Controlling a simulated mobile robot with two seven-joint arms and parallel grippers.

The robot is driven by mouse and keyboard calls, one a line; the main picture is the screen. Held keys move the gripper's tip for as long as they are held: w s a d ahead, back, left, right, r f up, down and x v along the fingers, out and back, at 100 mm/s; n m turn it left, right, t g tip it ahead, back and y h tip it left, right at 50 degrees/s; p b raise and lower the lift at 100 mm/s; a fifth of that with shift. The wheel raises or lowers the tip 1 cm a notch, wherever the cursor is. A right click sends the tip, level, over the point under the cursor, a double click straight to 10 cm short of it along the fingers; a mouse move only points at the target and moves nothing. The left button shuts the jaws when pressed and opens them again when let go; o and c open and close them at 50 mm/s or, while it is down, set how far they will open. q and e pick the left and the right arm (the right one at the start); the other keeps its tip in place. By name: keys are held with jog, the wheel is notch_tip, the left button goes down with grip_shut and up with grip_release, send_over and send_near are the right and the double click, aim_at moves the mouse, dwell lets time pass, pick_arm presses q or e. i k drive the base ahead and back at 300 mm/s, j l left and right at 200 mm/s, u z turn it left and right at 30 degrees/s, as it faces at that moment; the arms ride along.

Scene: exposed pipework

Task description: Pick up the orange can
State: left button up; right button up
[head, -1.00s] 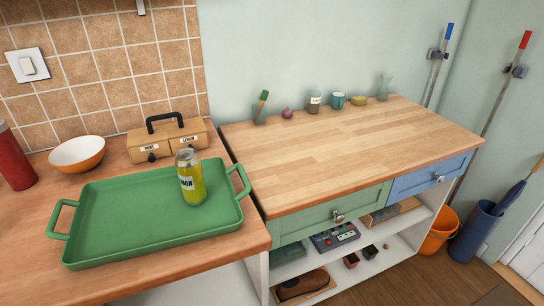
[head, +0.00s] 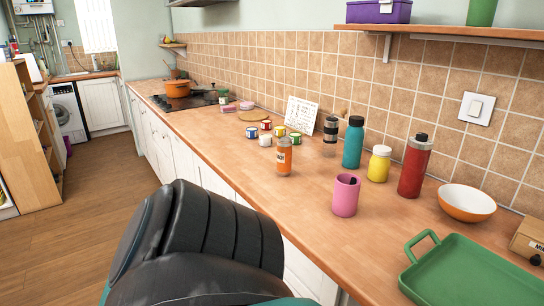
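An orange can (head: 284,158) with a silver top stands upright on the wooden counter (head: 330,228), near its front edge, in the middle of the head view. Nothing touches it. A dark, padded part of my own arm fills the bottom centre of the view, in front of the counter edge. Neither gripper shows, so their states are hidden.
A pink cup (head: 345,195), teal bottle (head: 353,142), yellow jar (head: 379,164) and red bottle (head: 414,165) stand right of the can. Several small jars (head: 264,139) sit close behind it. A green tray (head: 470,275) lies at the lower right. Floor is open at left.

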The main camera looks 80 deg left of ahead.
aim_at(284, 144)
jog(key=u, duration=2.35)
jog(key=i+j+z, duration=0.1)
jog(key=j, duration=0.25)
jog(key=i+j, duration=0.2)
jog(key=j, duration=0.15)
jog(key=i+j+z, duration=0.15)
jog(key=j, duration=0.2)
jog(key=i+j+z, duration=0.1)
jog(key=j, duration=0.25)
jog(key=i+j+z, duration=0.1)
jog(key=j, duration=0.3)
jog(key=i+j, duration=0.2)
jog(key=j, duration=0.15)
jog(key=z, duration=0.05)
